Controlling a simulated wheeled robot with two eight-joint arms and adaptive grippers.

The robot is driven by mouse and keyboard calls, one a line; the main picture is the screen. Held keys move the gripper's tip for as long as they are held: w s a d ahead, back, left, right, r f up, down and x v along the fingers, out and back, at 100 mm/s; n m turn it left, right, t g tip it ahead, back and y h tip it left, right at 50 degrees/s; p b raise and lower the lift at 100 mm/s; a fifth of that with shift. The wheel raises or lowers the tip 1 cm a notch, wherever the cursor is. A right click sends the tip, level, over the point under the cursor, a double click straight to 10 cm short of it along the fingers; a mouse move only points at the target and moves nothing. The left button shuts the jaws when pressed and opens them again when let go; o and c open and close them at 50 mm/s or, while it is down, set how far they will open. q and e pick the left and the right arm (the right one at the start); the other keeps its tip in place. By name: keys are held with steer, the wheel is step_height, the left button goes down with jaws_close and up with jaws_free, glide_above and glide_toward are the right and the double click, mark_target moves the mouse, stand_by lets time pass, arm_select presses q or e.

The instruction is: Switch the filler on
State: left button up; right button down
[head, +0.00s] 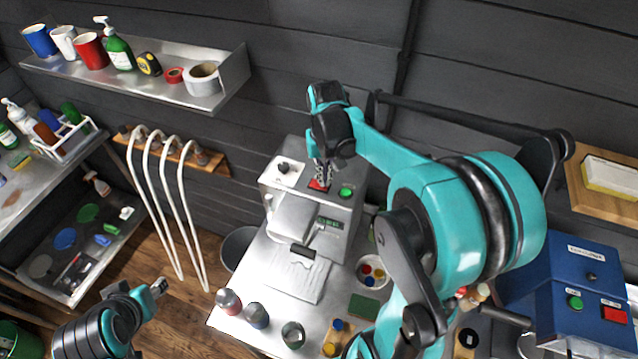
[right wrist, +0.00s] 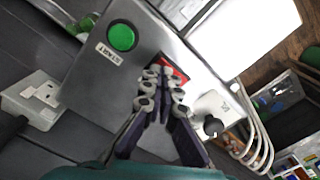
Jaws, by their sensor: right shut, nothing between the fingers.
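The filler (head: 352,165) is a grey metal machine on the steel table. Its top panel has a green round button (head: 345,191), a red button (head: 313,185) and a black knob (head: 284,168). In the right wrist view the green button (right wrist: 122,37) has a START label beside it. My right gripper (head: 323,181) is shut and empty, with its fingertips over the red button (right wrist: 172,65), partly hiding it. I cannot tell whether they touch it. The green button is clear, just right of the fingers in the head view. My left gripper (head: 158,287) is low at the left, away from the filler.
A blue machine (head: 580,262) at the right also has green and red buttons. White hoses (head: 165,205) hang left of the filler. Jars (head: 293,334) and a bowl (head: 371,273) stand on the table. A white socket (right wrist: 42,97) is on the wall.

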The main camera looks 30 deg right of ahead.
steer(key=shift+f+b, duration=0.4)
steer(key=shift+f, duration=0.1)
steer(key=shift+r, duration=0.1)
steer(key=shift+r+p, duration=2.5)
steer(key=shift+r, duration=1)
steer(key=shift+f, duration=0.1)
